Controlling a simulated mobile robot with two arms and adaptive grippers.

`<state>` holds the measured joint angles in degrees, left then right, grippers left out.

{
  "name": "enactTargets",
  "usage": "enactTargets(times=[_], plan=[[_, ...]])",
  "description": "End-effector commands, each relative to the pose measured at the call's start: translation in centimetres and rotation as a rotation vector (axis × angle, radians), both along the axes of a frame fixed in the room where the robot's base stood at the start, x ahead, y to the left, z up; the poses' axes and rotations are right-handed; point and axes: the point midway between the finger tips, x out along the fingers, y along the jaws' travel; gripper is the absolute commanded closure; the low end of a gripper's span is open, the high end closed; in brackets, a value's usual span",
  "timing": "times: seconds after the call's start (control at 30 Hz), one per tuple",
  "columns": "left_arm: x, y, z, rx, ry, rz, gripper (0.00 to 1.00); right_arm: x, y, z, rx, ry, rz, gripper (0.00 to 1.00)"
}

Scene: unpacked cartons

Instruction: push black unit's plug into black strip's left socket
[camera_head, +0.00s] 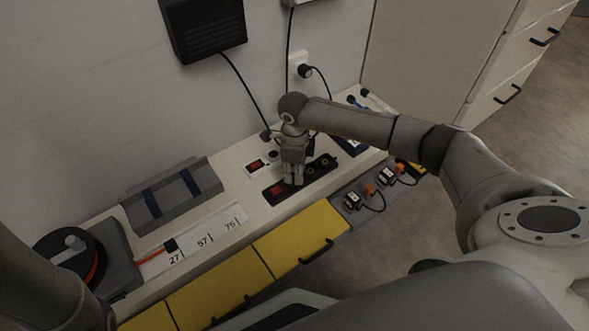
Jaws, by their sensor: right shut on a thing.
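The black unit (205,28) hangs on the wall at the upper left. Its black cable (243,85) runs down to behind my right wrist. The black strip (320,171) lies on the bench, with a red switch (277,189) at its left end and its right sockets showing. My right gripper (292,182) points down over the strip's left part, just right of the switch. It is shut on the plug, which the fingers mostly hide. I cannot tell how deep the plug sits. The left socket is hidden too. My left gripper is out of view; only its arm shows at lower left.
A pale strip with a red switch (255,166) lies behind the black strip. Plugs on short cables (354,200) lie on a grey front ledge. A grey holder (171,194), a cable reel (70,253) and number labels (203,243) are to the left. A wall socket (299,62) holds another plug.

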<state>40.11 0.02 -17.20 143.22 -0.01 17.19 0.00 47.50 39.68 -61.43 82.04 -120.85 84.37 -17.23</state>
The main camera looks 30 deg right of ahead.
Motion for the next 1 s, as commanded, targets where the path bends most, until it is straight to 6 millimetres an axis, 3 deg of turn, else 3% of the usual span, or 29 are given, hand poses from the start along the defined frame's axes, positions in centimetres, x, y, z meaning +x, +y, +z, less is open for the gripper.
enactTargets(times=[0.9, 0.93, 1.0], plan=[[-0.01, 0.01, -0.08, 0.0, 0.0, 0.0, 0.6, -0.01, 0.0, -0.49, 0.0, 0.0, 0.0, 0.99], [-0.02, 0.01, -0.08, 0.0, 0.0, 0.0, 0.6, -0.01, 0.01, -0.49, 0.0, 0.0, 0.0, 0.7], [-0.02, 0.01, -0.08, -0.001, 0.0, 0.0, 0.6, -0.01, 0.01, -0.49, 0.0, 0.0, 0.0, 0.61]])
